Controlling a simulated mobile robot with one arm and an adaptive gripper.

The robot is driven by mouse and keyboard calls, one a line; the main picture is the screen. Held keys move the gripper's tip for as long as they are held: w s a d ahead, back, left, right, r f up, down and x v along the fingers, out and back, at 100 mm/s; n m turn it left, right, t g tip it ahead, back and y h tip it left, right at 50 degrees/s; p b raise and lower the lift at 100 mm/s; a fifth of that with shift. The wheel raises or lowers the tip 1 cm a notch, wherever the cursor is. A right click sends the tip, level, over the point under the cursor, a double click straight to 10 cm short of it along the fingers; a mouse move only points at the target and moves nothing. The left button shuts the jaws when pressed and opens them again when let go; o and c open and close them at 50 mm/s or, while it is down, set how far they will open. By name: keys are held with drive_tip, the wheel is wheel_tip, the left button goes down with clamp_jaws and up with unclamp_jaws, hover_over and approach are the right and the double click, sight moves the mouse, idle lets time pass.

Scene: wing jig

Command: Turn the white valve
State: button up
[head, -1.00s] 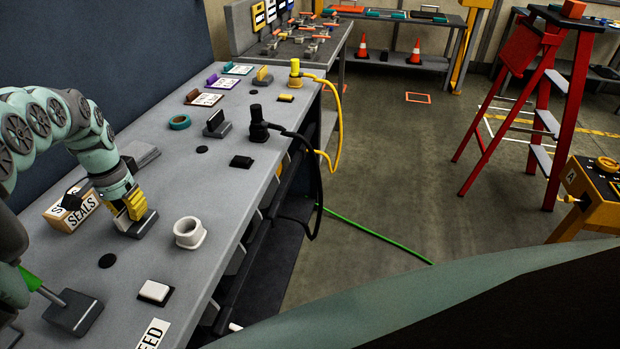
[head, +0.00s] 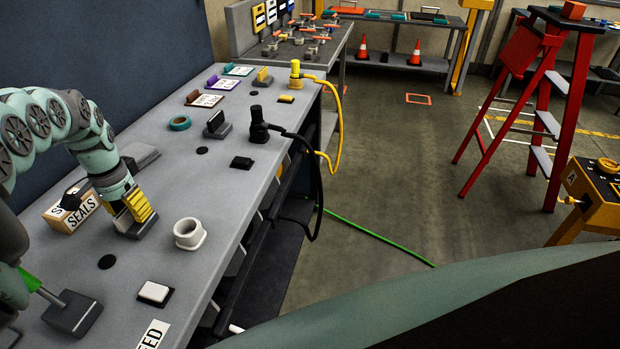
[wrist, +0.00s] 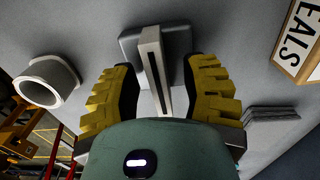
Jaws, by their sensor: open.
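The white valve is a pale upright bar (wrist: 150,50) on a square grey base (wrist: 178,42) in the wrist view. In the head view its grey base (head: 140,230) shows on the bench beneath my gripper (head: 135,208), and the bar is largely hidden by the yellow fingers. My gripper (wrist: 161,70) is open, with its ribbed yellow fingers on either side of the bar. A gap shows between each finger and the bar in the wrist view.
A white hollow socket (head: 188,233) stands right of my gripper, and the SEALS box (head: 72,212) left of it. Black (head: 258,125) and yellow (head: 294,75) plugs stand farther along the bench.

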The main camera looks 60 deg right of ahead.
drive_tip(key=shift+r, duration=0.1)
wheel_tip(320, 180, up, 10)
drive_tip(key=shift+w+r, duration=0.1)
drive_tip(key=shift+r, duration=0.8)
